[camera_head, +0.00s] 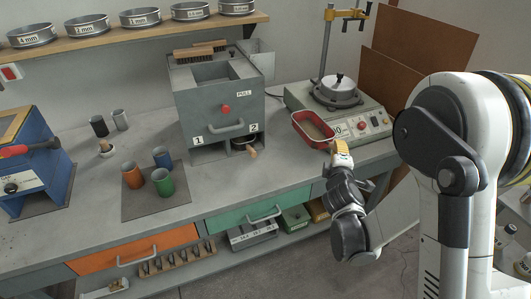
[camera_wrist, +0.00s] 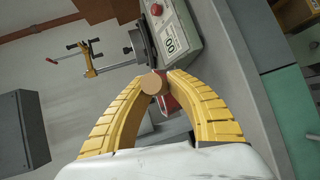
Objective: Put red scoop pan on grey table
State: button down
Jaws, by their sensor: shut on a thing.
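The red scoop pan (camera_head: 313,129) is at the right part of the bench, in front of the grey scale machine. My gripper (camera_head: 340,150) is at the pan's near right side. In the wrist view my yellow fingers (camera_wrist: 153,80) are shut around the pan's round wooden handle (camera_wrist: 152,85). A bit of the red pan (camera_wrist: 168,104) shows between the fingers; the rest is hidden. The pan looks upright, with its open side up. I cannot tell whether it touches the machine or the bench. The grey table (camera_head: 84,214) is the long bench top.
The scale machine (camera_head: 368,123) with a lidded pot (camera_head: 339,85) stands behind the pan. A grey box with a slot (camera_head: 220,105) stands to the left. Orange, blue and green cups (camera_head: 162,182) stand on a dark mat. Bare bench lies between the mat and the pan.

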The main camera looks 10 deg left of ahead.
jog(key=w+a+f+b, duration=0.1)
jog(key=a+f, duration=0.1)
jog(key=a, duration=0.1)
jog(key=w+a+f+b, duration=0.2)
jog(key=a, duration=0.2)
jog(key=w+a+f+b, duration=0.1)
jog(key=a+f, duration=0.2)
jog(key=shift+w+a, duration=0.3)
jog(key=shift+w, duration=0.05)
notch_tip(320, 180, down, 4)
jog(key=b, duration=0.2)
jog(key=shift+b, duration=0.3)
jog(key=c, duration=1.4)
grip_release()
jog(key=shift+o, duration=0.2)
jog(key=shift+r, duration=0.1)
